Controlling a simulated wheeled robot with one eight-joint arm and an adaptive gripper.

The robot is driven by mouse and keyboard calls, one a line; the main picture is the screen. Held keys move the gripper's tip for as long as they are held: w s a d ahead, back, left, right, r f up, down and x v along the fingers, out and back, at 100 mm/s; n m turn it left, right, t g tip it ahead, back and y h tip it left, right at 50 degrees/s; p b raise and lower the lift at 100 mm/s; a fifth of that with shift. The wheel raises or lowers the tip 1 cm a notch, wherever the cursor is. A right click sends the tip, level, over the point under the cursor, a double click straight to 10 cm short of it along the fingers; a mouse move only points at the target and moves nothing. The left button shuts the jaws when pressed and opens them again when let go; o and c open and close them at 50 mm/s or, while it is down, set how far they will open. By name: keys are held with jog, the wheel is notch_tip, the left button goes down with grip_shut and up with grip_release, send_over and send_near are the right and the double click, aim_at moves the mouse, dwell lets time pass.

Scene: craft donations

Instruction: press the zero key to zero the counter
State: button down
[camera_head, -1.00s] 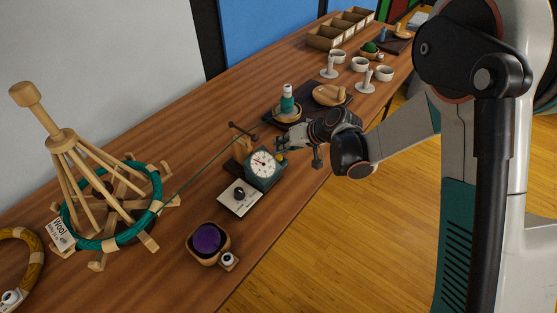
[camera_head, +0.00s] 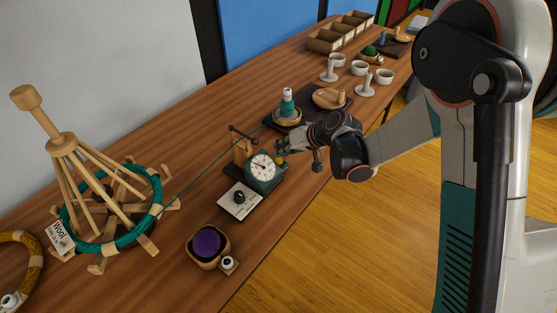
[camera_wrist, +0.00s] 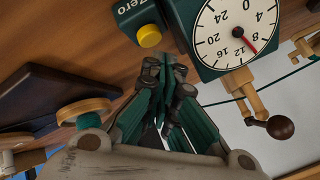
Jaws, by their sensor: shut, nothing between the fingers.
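The counter (camera_head: 264,167) is a dark green box with a white round dial and a red pointer; it stands near the front edge of the table. In the wrist view its dial (camera_wrist: 236,30) shows numbers, with the pointer near 8. The yellow zero key (camera_wrist: 149,36) sits on the counter's side beside a "Zero" label (camera_wrist: 130,8). My gripper (camera_head: 281,151) is beside the counter's right side, close to the key. In the wrist view my gripper (camera_wrist: 168,70) is shut and empty, its tips below the key and apart from it.
A crank with a dark knob (camera_wrist: 281,127) shows beside the counter. A purple ball in a wooden bowl (camera_head: 208,262) stands in front. A dark tray (camera_head: 325,103) with a thread cone lies behind my gripper.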

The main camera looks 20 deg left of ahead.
jog(key=shift+f, duration=0.15)
jog(key=shift+f+b, duration=0.3)
jog(key=shift+b, duration=0.15)
jog(key=shift+f, duration=0.4)
dwell(0.8)
dwell(0.4)
jog(key=shift+r+p, duration=0.45)
jog(key=shift+r, duration=0.45)
jog(key=shift+r+p, duration=1.5)
jog(key=shift+r, duration=1.05)
jog(key=shift+f, duration=0.1)
